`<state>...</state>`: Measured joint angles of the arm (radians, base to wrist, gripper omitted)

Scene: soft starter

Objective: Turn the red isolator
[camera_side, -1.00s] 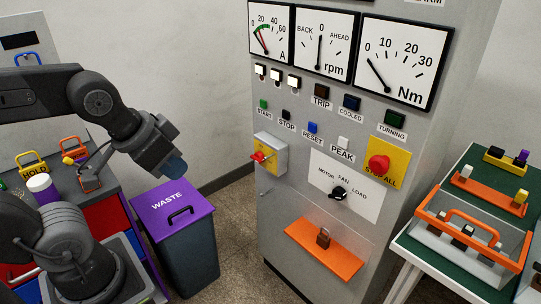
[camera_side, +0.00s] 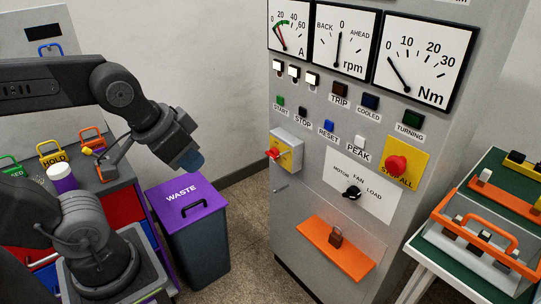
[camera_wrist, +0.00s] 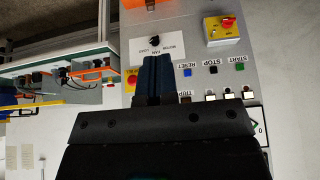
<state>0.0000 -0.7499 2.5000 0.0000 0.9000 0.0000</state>
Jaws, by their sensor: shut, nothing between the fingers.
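The red isolator (camera_side: 273,153) is a small red handle on a yellow plate, on a grey box at the left of the cabinet front. It also shows in the wrist view (camera_wrist: 227,21) at the top right, unobstructed. In the wrist view my gripper's dark blue fingers (camera_wrist: 157,75) are together and empty, pointing toward the panel. The isolator lies to their upper right there.
The cabinet carries a red stop button (camera_side: 396,165), a black selector knob (camera_side: 352,193) and an orange shelf (camera_side: 325,252) with a padlock. A purple-lidded waste bin (camera_side: 212,212) stands below my gripper. A green table (camera_side: 508,175) holds orange-handled carriers at right.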

